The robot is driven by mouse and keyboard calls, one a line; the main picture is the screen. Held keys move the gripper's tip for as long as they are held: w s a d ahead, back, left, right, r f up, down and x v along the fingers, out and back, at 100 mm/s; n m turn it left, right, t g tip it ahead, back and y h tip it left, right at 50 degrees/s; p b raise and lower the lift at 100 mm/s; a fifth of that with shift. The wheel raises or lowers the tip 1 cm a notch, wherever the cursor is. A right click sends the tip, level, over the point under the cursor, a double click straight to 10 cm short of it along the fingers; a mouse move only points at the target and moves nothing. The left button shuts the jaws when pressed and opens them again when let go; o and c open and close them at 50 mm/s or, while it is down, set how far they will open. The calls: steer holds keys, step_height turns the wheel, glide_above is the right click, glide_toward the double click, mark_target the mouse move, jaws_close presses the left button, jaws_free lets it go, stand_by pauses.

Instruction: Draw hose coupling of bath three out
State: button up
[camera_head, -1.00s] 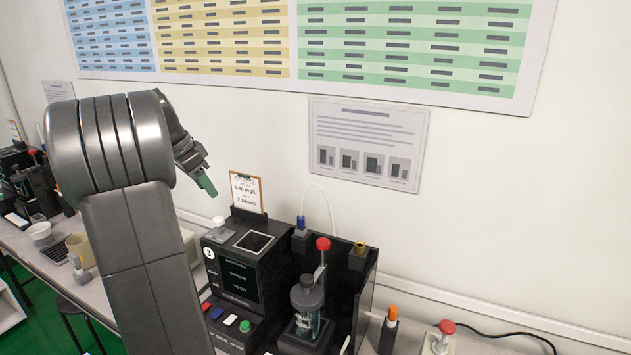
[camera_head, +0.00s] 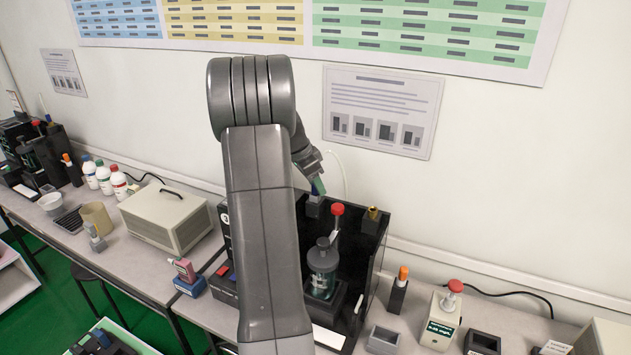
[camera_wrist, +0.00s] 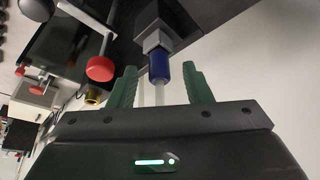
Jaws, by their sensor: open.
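The hose coupling (camera_wrist: 160,65) is a blue cap seated in a grey square socket (camera_wrist: 157,40) on the black tester, with a pale hose (camera_wrist: 159,93) running from it toward my wrist. My gripper (camera_head: 318,186) is open, its green fingers standing one on each side of the coupling in the wrist view, with gaps on both sides. In the head view the fingertips are just above the socket (camera_head: 314,207) and the blue cap is mostly hidden. The tester (camera_head: 371,248) holds a glass vessel (camera_head: 322,262); my arm covers its front panel.
A red-topped rod (camera_head: 337,210) and a brass fitting (camera_head: 373,213) stand close to the right of the coupling. An orange-capped holder (camera_head: 399,290) and a red-knobbed box (camera_head: 442,318) are further right. A beige box (camera_head: 165,217) stands left. The wall is close behind.

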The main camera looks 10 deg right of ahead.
steer(key=shift+f, duration=0.2)
steer(key=shift+c, duration=0.3)
jaws_close()
steer(key=c, duration=0.8)
jaws_free()
jaws_close()
steer(key=shift+r, duration=0.1)
steer(key=shift+r, duration=0.1)
steer(key=shift+r+p, duration=1.2)
steer(key=shift+r, duration=1.55)
